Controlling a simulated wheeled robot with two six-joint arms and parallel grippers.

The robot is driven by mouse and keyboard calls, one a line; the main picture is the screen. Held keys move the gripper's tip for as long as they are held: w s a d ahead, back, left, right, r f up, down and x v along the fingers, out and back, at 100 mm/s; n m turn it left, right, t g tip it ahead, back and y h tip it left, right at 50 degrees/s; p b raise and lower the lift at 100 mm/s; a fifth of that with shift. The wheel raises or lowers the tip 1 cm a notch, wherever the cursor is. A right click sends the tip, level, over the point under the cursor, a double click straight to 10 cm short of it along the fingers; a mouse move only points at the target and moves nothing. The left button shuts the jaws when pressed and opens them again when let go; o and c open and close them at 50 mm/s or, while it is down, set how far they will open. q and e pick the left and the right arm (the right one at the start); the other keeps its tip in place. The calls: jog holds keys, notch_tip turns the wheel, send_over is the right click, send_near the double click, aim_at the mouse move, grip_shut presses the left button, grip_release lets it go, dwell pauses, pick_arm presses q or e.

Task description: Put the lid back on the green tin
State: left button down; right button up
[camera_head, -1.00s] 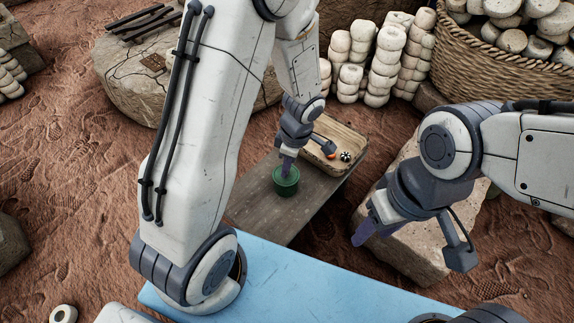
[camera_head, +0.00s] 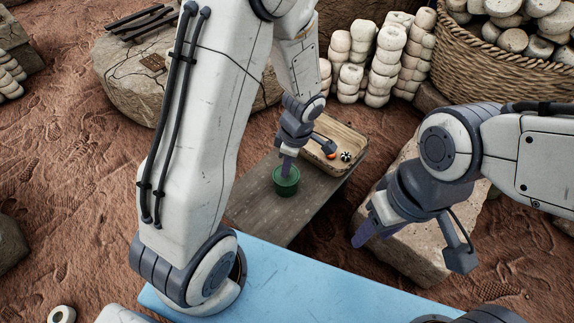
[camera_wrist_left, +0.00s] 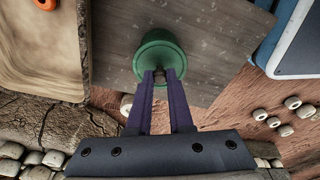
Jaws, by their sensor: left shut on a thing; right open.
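The green tin (camera_head: 286,186) stands on the grey wooden board, below my left gripper (camera_head: 287,172). In the left wrist view the green lid (camera_wrist_left: 160,46) shows as a round disc in front of the fingers. My left gripper (camera_wrist_left: 160,74) points down and is shut on what looks like the lid's small knob, partly hidden between the fingertips. Lid and tin overlap in both views, so I cannot tell whether the lid is fully seated. My right gripper (camera_head: 364,232) is open and empty, to the right of the tin and well apart from it.
A wooden tray (camera_head: 326,165) with an orange ball (camera_head: 331,155) and a black-and-white ball (camera_head: 346,156) lies behind the tin. A pale stone block (camera_head: 415,250) is under my right gripper. The wooden board (camera_head: 265,217) is bare in front of the tin.

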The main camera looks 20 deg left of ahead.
pick_arm(q)
jog(key=shift+c, duration=1.3)
grip_release()
jog(key=shift+r, duration=0.15)
jog(key=shift+r+p, duration=2.65)
jog(key=shift+r, duration=0.75)
grip_shut()
